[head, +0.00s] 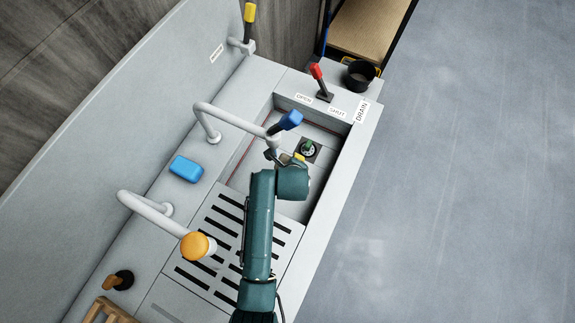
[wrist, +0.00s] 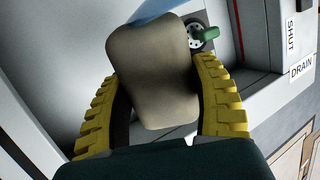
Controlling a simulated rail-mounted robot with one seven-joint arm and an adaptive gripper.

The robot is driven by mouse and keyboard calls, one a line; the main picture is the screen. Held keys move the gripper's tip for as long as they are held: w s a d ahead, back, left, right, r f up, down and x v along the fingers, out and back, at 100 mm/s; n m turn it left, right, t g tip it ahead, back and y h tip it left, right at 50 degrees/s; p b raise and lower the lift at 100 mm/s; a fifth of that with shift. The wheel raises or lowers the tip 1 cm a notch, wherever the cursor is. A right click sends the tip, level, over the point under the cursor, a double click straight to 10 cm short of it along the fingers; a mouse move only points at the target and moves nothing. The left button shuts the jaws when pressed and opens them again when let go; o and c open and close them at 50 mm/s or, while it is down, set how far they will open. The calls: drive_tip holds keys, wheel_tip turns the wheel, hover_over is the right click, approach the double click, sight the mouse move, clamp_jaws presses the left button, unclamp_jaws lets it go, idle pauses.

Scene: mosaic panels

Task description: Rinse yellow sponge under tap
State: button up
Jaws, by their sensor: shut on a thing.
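My gripper (wrist: 165,105) is shut on a block, the yellow sponge (wrist: 155,70), which looks dull tan in the wrist view. Its yellow ridged fingers press on both sides of it. In the head view my gripper (head: 296,160) is low over the sink basin, just below the blue end of a curved grey tap (head: 228,116). The sponge is mostly hidden there by my arm and the tap. A pale blue shape (wrist: 155,10) shows beyond the sponge in the wrist view; I cannot tell whether it is water or part of the tap.
The drain with a green centre (head: 308,148) lies beside my gripper. A blue block (head: 186,168) sits on the left ledge. A second tap with an orange end (head: 197,245) stands nearer. A red lever (head: 318,76) and dark cup (head: 359,75) are at the far end.

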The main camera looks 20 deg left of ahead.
drive_tip(key=shift+a, duration=0.1)
drive_tip(key=shift+s+a, duration=0.2)
drive_tip(key=shift+a, duration=0.3)
drive_tip(key=shift+d+p, duration=0.15)
drive_tip(key=shift+p, duration=0.15)
drive_tip(key=shift+w+d, duration=0.25)
drive_tip(key=shift+d, duration=0.2)
drive_tip(key=shift+s+r, duration=0.1)
